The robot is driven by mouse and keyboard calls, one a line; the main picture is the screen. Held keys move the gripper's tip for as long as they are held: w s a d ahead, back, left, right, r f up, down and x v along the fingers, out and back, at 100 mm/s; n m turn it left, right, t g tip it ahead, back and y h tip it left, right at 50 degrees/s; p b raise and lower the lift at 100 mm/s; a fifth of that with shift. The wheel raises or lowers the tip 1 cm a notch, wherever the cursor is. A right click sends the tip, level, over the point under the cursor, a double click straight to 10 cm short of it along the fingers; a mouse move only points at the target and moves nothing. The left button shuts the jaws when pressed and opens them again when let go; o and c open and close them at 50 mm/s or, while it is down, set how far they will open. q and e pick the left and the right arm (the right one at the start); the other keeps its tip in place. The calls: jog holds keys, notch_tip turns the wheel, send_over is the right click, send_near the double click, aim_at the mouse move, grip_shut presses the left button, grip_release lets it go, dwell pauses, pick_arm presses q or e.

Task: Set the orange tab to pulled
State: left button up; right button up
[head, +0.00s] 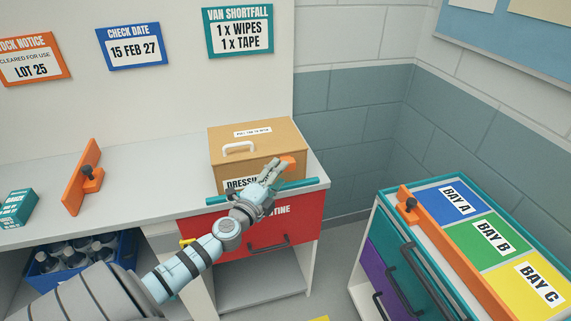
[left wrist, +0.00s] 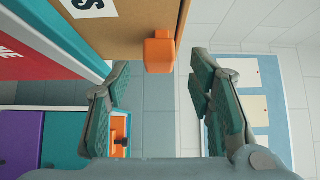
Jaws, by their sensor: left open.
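The orange tab (head: 288,160) sticks out at the right end of the front of a brown cardboard box (head: 277,136) on the counter. In the left wrist view the orange tab (left wrist: 159,52) is a small block on the box's edge, ahead of and between the fingers. My left gripper (head: 277,169) is in front of the box, its fingers open and close to the tab. In the left wrist view the left gripper (left wrist: 165,85) has nothing between its fingertips. Contact with the tab does not show. My right gripper is in neither view.
A teal strip (head: 305,185) runs along the counter edge above a red drawer (head: 293,222). An orange divider (head: 82,178) and a green box (head: 16,208) stand on the counter at left. A cabinet with coloured bays (head: 480,238) stands at right. Grey wall lies behind.

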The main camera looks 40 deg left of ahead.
pick_arm(q)
jog(key=w, duration=0.4)
jog(key=shift+w+a, duration=0.1)
jog(key=shift+a, duration=0.15)
grip_shut()
